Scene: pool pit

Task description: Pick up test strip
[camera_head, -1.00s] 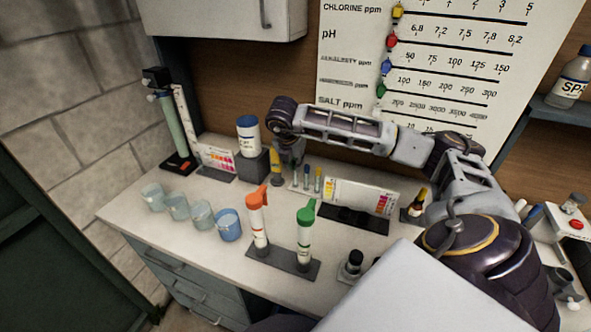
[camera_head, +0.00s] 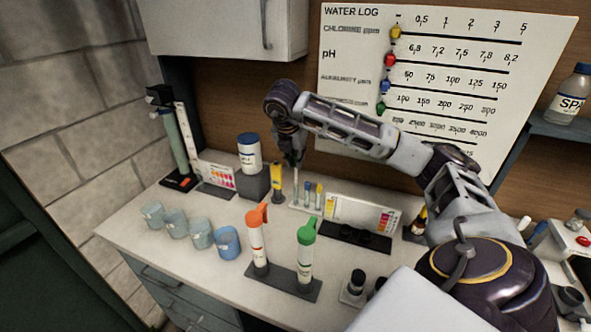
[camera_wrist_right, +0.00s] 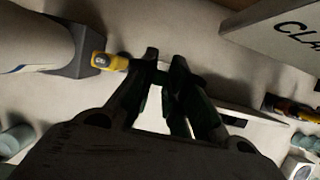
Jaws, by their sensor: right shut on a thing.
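My right gripper (camera_head: 296,160) points down over the back of the counter, beside a yellow handheld tester (camera_head: 277,183). It is shut on a thin pale stick, which looks like the test strip (camera_head: 296,182) and hangs below the fingertips. My left gripper is not in view.
A blue-capped white bottle (camera_head: 249,151) stands left of the gripper. A color chart card (camera_head: 361,213) stands at right. Orange-topped (camera_head: 257,239) and green-topped (camera_head: 305,254) tubes stand in front, with several cups at left. The wall board (camera_head: 440,85) is close behind.

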